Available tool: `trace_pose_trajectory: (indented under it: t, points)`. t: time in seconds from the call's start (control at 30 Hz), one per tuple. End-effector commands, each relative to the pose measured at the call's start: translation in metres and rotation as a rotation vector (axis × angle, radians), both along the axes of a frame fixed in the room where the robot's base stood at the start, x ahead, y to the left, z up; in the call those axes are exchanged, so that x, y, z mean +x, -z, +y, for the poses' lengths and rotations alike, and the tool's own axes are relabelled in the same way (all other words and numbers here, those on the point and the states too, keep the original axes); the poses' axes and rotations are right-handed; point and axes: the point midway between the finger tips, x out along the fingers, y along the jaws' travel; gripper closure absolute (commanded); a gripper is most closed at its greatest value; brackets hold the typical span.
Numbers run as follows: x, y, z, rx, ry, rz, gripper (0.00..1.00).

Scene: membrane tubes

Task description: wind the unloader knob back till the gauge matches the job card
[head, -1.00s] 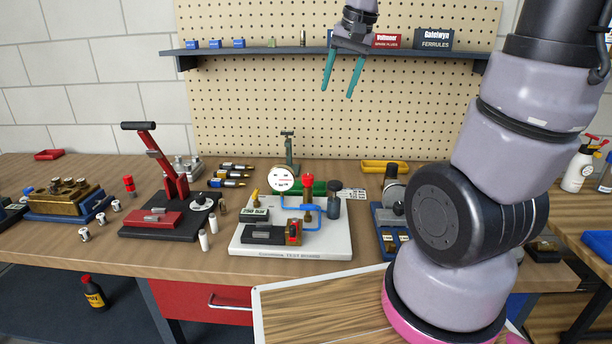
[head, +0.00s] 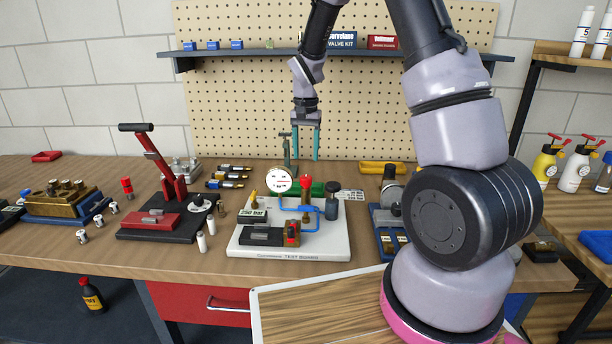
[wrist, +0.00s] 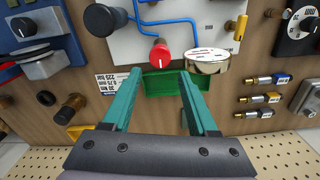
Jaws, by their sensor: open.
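My gripper (head: 304,156) hangs open and empty, pointing down, above and behind the white test board (head: 320,247). A red knob (head: 306,182) stands upright on the board; in the wrist view this knob (wrist: 160,54) lies just beyond and between the fingertips, untouched. No label shows it to be the unloader knob. The round white-faced gauge (head: 279,179) stands left of it; its needle is too small to read. A white printed card (head: 351,194) lies right of the board's back; in the wrist view this card (wrist: 120,88) is upside down, partly behind a finger, and seems to say 225 bar.
A black knob (head: 332,188) and blue pipe (head: 290,207) sit close to the red knob. A green tray (wrist: 176,84) lies behind it. A red lever press (head: 155,165) stands left. A shelf (head: 270,52) runs above at the back.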

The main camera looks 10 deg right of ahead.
Motion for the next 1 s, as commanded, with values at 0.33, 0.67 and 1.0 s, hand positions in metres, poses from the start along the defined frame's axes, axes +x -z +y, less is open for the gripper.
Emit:
trace_pose_trajectory:
  t: [0.33,0.67,1.0]
  points:
    - [-0.001,0.063,0.000,-0.001,-0.001,0.003,0.41]
    - [0.000,0.079,0.000,0.000,-0.001,-0.001,0.41]
    - [0.000,0.079,0.000,0.000,-0.001,-0.001,1.00]
